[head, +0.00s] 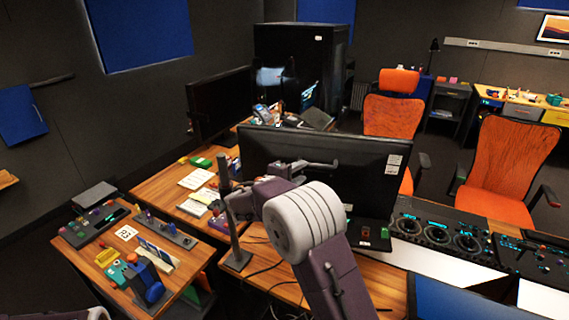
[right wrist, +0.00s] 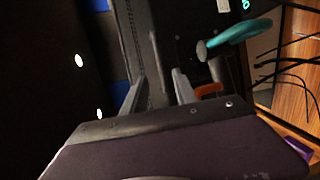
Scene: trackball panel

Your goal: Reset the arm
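My right gripper shows in the right wrist view (right wrist: 157,82) with its two grey fingers apart and nothing held between them. In the head view my right arm reaches up from the bottom centre and bends left in front of the monitor (head: 340,175). Its white wrist-side joint covers part of the desk, and the fingertips are hard to make out there. A trackball panel (head: 438,236) with several dark balls in lit rings lies to its right. Only a pale piece of my left arm shows at the bottom left edge; its gripper is out of view.
A thin dark stand (head: 235,262) rises from the desk by my right arm, with loose cables near it. A left table (head: 200,258) carries colourful controls. Orange chairs (head: 500,165) stand behind. The right wrist view shows a teal ring (right wrist: 238,38) near the fingers.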

